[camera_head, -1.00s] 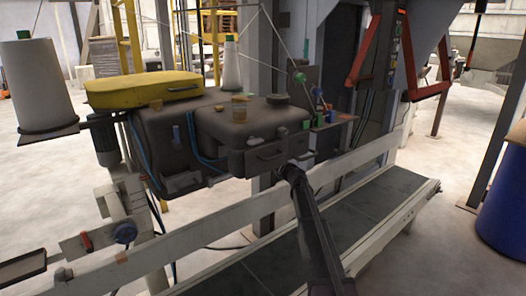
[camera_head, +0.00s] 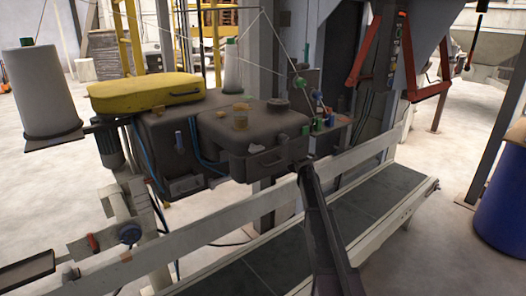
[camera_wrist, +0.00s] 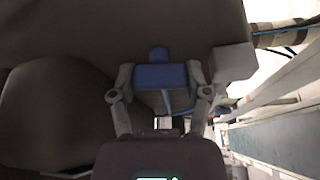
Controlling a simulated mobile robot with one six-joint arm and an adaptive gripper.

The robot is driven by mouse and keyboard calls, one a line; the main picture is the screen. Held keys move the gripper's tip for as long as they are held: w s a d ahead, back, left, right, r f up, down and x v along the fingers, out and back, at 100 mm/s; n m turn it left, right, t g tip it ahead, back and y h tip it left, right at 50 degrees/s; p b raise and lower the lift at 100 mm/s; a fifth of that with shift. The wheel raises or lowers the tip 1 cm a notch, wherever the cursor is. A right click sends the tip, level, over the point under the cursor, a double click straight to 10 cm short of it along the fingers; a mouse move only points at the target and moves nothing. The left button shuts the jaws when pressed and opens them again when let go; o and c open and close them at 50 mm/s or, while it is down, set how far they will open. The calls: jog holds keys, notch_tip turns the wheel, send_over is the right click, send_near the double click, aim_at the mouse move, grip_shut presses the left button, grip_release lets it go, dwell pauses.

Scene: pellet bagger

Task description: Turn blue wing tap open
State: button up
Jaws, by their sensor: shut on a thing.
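The blue wing tap (camera_wrist: 160,77) shows in the middle of the wrist view as a wide blue block with a small rounded blue stub above it. My gripper (camera_wrist: 163,74) is shut on it, with one grey finger at each side. Behind it is a dark machine surface. In the head view, the end of my arm is at the front right corner of the dark machine head (camera_head: 255,135). My fingers and the held tap cannot be made out there.
A pale block (camera_wrist: 232,62) sits close to the right finger. A conveyor belt (camera_head: 375,200) with pale rails runs below the machine. Small green and blue knobs (camera_head: 318,125) stand behind the arm's end. A yellow cover (camera_head: 145,93) lies on top. A blue barrel (camera_head: 502,205) stands far right.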

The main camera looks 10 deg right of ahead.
jog(key=shift+n+g+h+p, duration=0.3)
jog(key=shift+n+p, duration=0.1)
jog(key=shift+n, duration=0.5)
jog(key=o, duration=1.2)
jog(key=shift+c, duration=0.2)
jog(key=v, duration=1.2)
